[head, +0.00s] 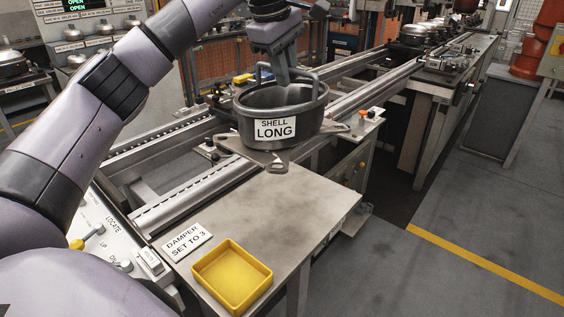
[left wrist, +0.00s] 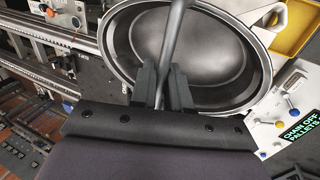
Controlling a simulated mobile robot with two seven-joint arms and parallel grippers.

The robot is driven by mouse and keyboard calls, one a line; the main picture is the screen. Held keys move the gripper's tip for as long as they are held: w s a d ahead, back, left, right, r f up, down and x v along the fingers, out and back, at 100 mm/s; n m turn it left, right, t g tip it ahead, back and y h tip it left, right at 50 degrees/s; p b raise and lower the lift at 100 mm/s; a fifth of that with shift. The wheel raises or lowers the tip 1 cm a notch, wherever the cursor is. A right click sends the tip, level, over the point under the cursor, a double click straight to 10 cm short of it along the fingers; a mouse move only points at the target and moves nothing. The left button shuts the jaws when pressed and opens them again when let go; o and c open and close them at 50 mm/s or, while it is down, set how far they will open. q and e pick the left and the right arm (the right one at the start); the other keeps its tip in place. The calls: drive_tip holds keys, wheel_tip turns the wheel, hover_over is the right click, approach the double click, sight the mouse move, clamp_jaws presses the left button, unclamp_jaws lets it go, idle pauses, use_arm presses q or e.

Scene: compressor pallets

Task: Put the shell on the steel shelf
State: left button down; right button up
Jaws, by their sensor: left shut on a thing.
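The shell (head: 297,119) is a dark grey round pot with a white label reading SHELL LONG. It is upright at the far end of the bare steel shelf (head: 270,205), in front of the conveyor rails. A flat metal plate with holed lugs (head: 266,157) shows under it; I cannot tell whether the shell touches it. My left gripper (head: 283,76) is over the shell, shut on its bar handle. In the left wrist view the gripper (left wrist: 163,88) has the bar between its fingers, with the open shell (left wrist: 215,58) beyond. My right gripper is not in view.
A yellow tray (head: 232,277) and a card reading DAMPER SET TO 3 (head: 187,242) lie at the shelf's near end. The shelf's middle is clear. A lever panel (head: 115,240) is at the left. Conveyor rails (head: 180,203) run behind. Open floor lies right.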

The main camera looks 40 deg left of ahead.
sight(273, 117)
use_arm(q)
drive_tip(key=shift+r, duration=0.2)
wheel_tip(273, 117, down, 20)
drive_tip(key=b, duration=0.1)
idle(0.5)
drive_tip(key=c, duration=1.5)
unclamp_jaws()
drive_tip(key=shift+f, duration=0.2)
drive_tip(key=o, duration=0.4)
drive_tip(key=shift+s, duration=0.1)
drive_tip(key=v, duration=1.2)
drive_tip(key=shift+d+r, duration=0.1)
drive_tip(key=shift+r, duration=0.05)
